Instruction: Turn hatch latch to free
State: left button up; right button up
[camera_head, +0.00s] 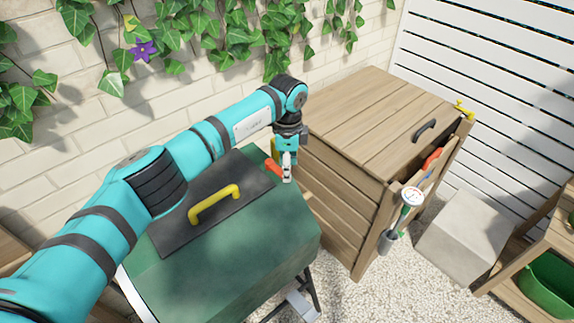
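A green bin (250,245) stands at lower centre with a dark flat hatch (175,228) on its top. The hatch carries a yellow handle (214,203). A red-orange latch (273,167) lies at the hatch's right end. My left gripper (287,173) points down right beside the latch, its fingertips at or very near its right end. I cannot tell whether the fingers touch or grip it, as they overlap in this view. My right gripper is not in view.
A wooden chest (350,110) with a dark handle (424,130) stands close on the right, with tools and a round dial (412,196) on its side. Further right are a pale block (465,238) and a green tub (548,285). A brick wall with ivy is behind. Gravel lies between.

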pick_arm(q)
notch_tip(320, 180, up, 12)
dwell(0.6)
dwell(0.4)
